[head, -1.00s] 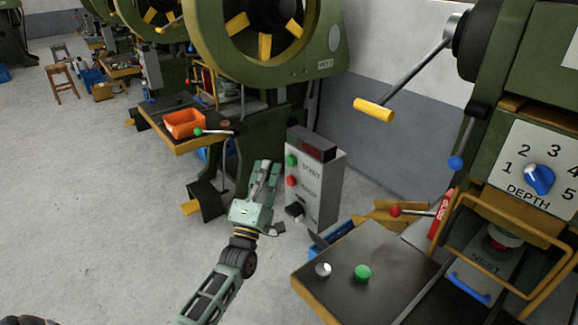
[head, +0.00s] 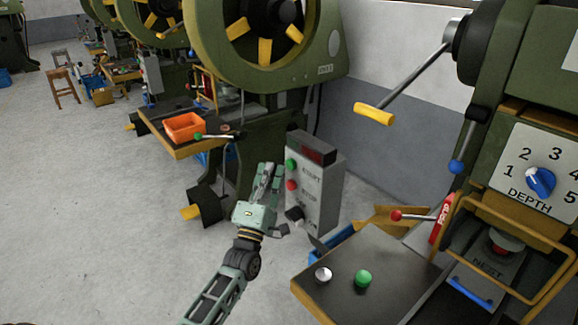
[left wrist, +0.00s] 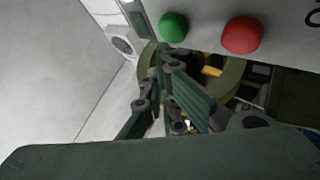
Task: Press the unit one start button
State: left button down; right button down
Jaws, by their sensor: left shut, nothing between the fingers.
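The control box (head: 318,190) is a grey upright box with a dark display on top. Its green start button (head: 291,164) sits above a red stop button (head: 292,185) and a black knob (head: 294,214). In the left wrist view the green button (left wrist: 174,26) is up and a little left of the red button (left wrist: 241,35). My left gripper (head: 268,172) is shut and empty, just left of the box face near the buttons. In the left wrist view its fingers (left wrist: 165,62) point up below the green button. I cannot tell whether they touch it. The right gripper is not recognisable in view.
A press with a depth dial (head: 540,181) and a yellow-handled crank (head: 374,114) stands at right. Its dark table (head: 365,250) carries a green and a silver knob. An orange bin (head: 184,126) stands behind. The floor at left is clear.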

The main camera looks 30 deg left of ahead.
pick_arm(q)
jog(key=shift+w, duration=0.1)
dwell(0.6)
jog(key=shift+w+d+b, duration=0.2)
jog(key=shift+w+b, duration=0.1)
jog(key=shift+w, duration=0.05)
jog(key=shift+w+d+b, duration=0.2)
jog(key=shift+w+b, duration=0.15)
jog(key=shift+w, duration=0.1)
dwell(0.7)
jog(key=shift+s+a, duration=0.1)
jog(key=shift+s, duration=0.05)
jog(key=shift+s+a+p, duration=0.2)
jog(key=shift+s+p, duration=0.15)
jog(key=shift+s, duration=0.4)
